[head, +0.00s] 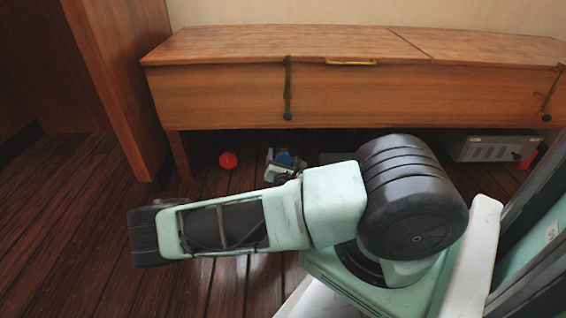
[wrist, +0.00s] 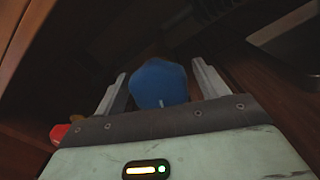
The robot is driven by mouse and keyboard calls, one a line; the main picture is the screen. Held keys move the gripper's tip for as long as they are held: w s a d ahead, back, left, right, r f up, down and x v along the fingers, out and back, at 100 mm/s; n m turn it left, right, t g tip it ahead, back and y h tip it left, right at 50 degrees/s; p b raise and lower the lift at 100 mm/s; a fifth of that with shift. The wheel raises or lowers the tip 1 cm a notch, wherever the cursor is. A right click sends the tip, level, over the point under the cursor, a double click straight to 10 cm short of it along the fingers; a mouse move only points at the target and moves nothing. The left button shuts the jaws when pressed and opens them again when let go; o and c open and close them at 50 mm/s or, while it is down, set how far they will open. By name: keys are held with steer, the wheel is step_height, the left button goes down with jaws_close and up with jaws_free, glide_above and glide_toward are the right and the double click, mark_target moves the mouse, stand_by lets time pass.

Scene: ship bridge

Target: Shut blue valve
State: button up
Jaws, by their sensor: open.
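The blue valve (head: 284,158) is low under the wooden bench in the head view, partly hidden by my gripper and arm. In the wrist view the rounded blue valve (wrist: 160,84) sits between the two fingers of my gripper (wrist: 160,72). The fingers are open, one on each side of it, with a dark gap showing at both sides. I cannot tell how far the valve reaches into the jaws. The valve's stem and base are hidden.
A red valve (head: 228,160) stands left of the blue one; it also shows in the wrist view (wrist: 62,131). The wooden bench (head: 240,95) overhangs the space. A grey box (head: 492,149) is under it at right. Open plank floor (head: 70,240) lies at left.

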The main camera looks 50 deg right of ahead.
steer(key=shift+w+d, duration=0.25)
steer(key=shift+d, duration=0.1)
steer(key=shift+c, duration=0.3)
steer(key=c, duration=0.9)
